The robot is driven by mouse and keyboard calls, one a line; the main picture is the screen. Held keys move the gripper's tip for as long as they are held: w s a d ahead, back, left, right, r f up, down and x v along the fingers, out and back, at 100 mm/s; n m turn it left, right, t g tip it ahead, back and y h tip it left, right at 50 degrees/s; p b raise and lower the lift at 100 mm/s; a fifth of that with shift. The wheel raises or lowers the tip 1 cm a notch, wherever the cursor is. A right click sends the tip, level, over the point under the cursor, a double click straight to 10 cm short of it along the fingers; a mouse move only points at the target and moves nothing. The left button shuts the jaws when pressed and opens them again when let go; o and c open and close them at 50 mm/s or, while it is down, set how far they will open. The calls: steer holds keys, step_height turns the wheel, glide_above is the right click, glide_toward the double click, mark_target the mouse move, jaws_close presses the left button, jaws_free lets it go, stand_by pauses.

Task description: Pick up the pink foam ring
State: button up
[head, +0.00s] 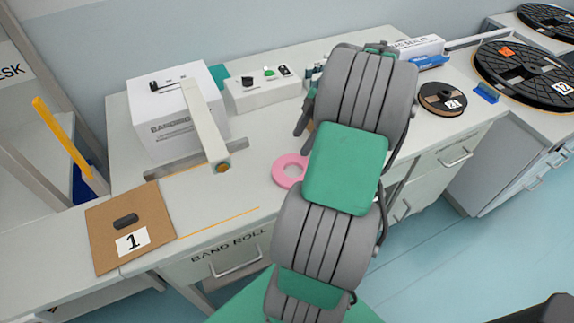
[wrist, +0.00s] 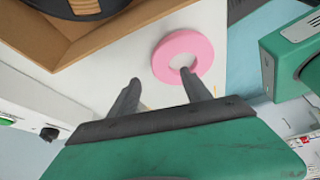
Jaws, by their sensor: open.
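The pink foam ring (head: 279,170) lies flat on the white bench top, just left of my arm, which hides part of its right side in the head view.
A white bander box (head: 165,140) with a protruding arm stands left of the ring. A cardboard sheet marked 1 (head: 105,240) lies at the front left. A small reel (head: 440,112) and large black reels (head: 500,65) are at right. Bare bench (head: 235,190) lies left of the ring.

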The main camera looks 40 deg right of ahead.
mark_target(290, 157)
steer(key=x, duration=0.6)
steer(key=shift+w+a+f, duration=0.1)
steer(key=shift+w+a, duration=0.05)
steer(key=shift+a, duration=0.15)
steer(key=shift+c, duration=0.4)
jaws_close()
